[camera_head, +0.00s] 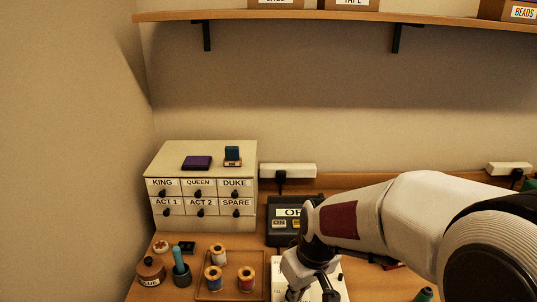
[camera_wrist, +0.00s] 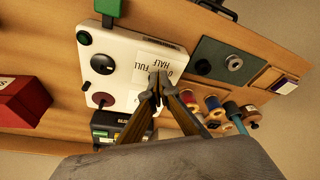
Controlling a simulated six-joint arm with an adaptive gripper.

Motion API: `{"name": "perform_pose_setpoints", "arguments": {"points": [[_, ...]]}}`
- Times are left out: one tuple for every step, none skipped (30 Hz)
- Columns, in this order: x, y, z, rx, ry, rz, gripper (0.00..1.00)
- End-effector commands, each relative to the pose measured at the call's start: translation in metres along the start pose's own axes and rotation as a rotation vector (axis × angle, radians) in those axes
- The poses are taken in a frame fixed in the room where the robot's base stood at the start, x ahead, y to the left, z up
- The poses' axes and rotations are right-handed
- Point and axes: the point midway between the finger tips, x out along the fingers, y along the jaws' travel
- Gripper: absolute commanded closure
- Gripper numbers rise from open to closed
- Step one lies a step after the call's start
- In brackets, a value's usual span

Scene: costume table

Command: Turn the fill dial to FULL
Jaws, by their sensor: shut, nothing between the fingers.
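A round black knob (camera_wrist: 103,64) sits on the panel to the left of the label. I cannot tell whether this is the fill dial; its pointer does not show clearly. My gripper (camera_wrist: 158,76) is shut and empty, its tips over the lower edge of the label and hiding what lies behind them. In the head view the gripper (camera_head: 312,294) is over the white panel (camera_head: 278,264), which it partly covers.
A dark red disc (camera_wrist: 102,100) and a green knob (camera_wrist: 83,37) are also on the panel. A grey-green plate with a round knob (camera_wrist: 235,63) lies beside it. Thread spools stand in a tray (camera_head: 203,290). A drawer cabinet (camera_head: 162,225) and a dark switch box (camera_head: 275,239) stand behind.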

Motion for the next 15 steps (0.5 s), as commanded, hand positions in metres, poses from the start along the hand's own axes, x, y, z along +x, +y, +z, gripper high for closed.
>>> {"name": "perform_pose_setpoints", "arguments": {"points": [[0.005, 0.000, 0.002, 0.000, -0.002, -0.001, 1.00], [0.007, 0.000, 0.002, 0.001, -0.002, -0.001, 1.00], [0.009, 0.000, 0.003, 0.001, -0.002, -0.001, 1.00], [0.011, 0.000, 0.003, 0.001, -0.001, -0.001, 1.00], [0.013, 0.000, 0.003, 0.001, -0.001, -0.001, 1.00], [0.014, 0.000, 0.004, 0.001, 0.000, 0.000, 1.00], [0.016, 0.000, 0.004, 0.001, 0.000, 0.000, 1.00], [0.017, 0.000, 0.004, 0.001, 0.000, -0.001, 1.00], [0.018, 0.000, 0.005, 0.001, 0.000, -0.001, 1.00], [0.018, 0.000, 0.005, 0.001, -0.001, -0.001, 1.00], [0.019, 0.000, 0.005, 0.001, -0.001, -0.001, 1.00], [0.019, 0.000, 0.005, 0.001, -0.001, -0.001, 1.00], [0.020, 0.000, 0.005, 0.001, 0.000, -0.001, 1.00], [0.020, 0.000, 0.005, 0.001, 0.000, 0.000, 1.00], [0.020, 0.000, 0.005, 0.001, 0.000, 0.000, 1.00]]}}
